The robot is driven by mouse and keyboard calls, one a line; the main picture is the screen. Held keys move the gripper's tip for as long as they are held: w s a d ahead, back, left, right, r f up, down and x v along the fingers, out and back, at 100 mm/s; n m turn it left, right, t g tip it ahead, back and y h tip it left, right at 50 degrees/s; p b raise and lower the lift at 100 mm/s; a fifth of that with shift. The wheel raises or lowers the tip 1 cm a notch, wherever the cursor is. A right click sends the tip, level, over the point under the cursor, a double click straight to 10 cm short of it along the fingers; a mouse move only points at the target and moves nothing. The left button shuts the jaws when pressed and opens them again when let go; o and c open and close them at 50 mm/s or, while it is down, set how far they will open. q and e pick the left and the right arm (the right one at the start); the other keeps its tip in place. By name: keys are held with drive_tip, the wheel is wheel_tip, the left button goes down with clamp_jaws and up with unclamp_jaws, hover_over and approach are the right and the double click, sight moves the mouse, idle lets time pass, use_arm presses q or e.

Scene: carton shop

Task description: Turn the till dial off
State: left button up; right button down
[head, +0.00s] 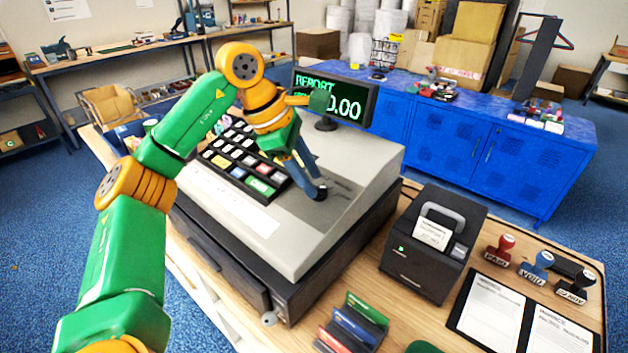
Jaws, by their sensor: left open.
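The till (300,235) is a grey cash register on a dark drawer, standing on the wooden counter. Its display (350,108) shows "REPORT" and a partly covered figure ending in 0.00. My left gripper (314,182) is over the sloped top of the till, just right of the keypad (240,160), pointing down. It is open, with nothing seen between its fingers. I cannot make out the dial clearly; the gripper covers part of the panel there. I cannot tell whether the fingertips touch the panel.
A dark receipt printer (430,245) stands right of the till. Stamps (498,250), an open folder (490,312) and a rack of coloured cards (352,325) lie on the counter. A silver round piece (269,318) sits by the drawer front. A blue cabinet (500,160) stands behind.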

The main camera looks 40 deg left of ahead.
use_arm(q)
drive_tip(key=shift+w+d+f, duration=0.2)
drive_tip(key=shift+w+f, duration=0.15)
drive_tip(key=shift+f, duration=0.25)
drive_tip(key=shift+w+a+f, duration=0.1)
drive_tip(key=shift+w+f, duration=0.1)
drive_tip(key=shift+f, duration=0.05)
drive_tip(key=shift+s+r, duration=0.1)
drive_tip(key=shift+s, duration=0.1)
drive_tip(key=c, duration=0.6)
clamp_jaws()
